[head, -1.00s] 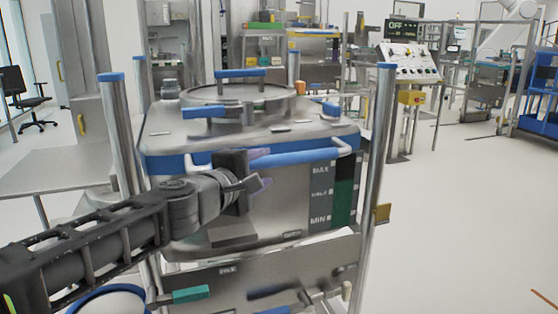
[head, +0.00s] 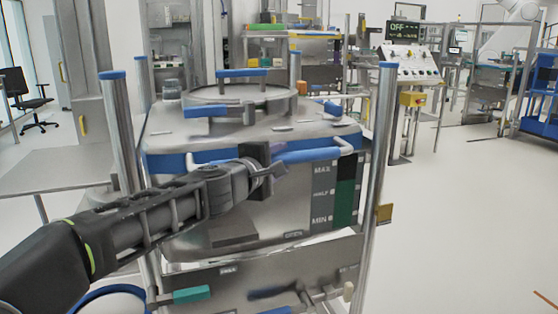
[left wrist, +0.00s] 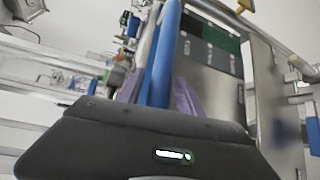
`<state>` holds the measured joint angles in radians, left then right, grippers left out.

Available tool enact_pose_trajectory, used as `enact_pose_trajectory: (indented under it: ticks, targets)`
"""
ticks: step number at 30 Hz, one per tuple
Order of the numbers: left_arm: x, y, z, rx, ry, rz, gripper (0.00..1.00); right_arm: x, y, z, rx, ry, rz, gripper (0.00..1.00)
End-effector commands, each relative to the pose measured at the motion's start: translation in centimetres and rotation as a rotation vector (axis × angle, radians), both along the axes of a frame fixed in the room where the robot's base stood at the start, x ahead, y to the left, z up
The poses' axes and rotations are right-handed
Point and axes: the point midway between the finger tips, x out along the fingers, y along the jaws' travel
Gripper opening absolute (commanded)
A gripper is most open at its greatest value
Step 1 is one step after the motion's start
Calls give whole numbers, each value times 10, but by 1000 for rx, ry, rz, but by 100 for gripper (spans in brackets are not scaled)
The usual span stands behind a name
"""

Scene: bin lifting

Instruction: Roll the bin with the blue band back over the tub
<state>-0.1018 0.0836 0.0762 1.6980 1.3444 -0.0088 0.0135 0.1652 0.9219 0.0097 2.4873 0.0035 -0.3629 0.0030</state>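The steel bin with the blue band (head: 168,163) stands upright inside a frame of steel posts, with a round lid on top. A blue handle bar (head: 308,155) runs along its front; it also shows in the left wrist view (left wrist: 164,60). My left gripper (head: 280,162) is at the left part of this bar. In the left wrist view its two purple fingers lie either side of the bar, apart, and contact is not clear. A round blue-rimmed vessel (head: 108,292), perhaps the tub, is partly cut off at the lower left. My right gripper is out of view.
Posts with blue caps (head: 380,150) stand close around the bin. A lower steel panel with a green handle (head: 192,294) is below it. A control panel (head: 410,62) reading OFF stands behind right. The floor at right is clear.

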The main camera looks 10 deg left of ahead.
Motion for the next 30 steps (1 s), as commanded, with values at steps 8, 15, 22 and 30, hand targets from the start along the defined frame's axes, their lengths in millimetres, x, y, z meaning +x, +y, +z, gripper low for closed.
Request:
enact_pose_trajectory:
  ticks: [8,15,22,30]
  targets:
    - [0,0,0,0,0,0,19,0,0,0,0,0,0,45]
    - [0,0,0,0,0,0,0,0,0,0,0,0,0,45]
    - [0,0,0,0,1,0,0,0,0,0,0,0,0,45]
    - [0,0,-1,0,1,0,0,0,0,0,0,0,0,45]
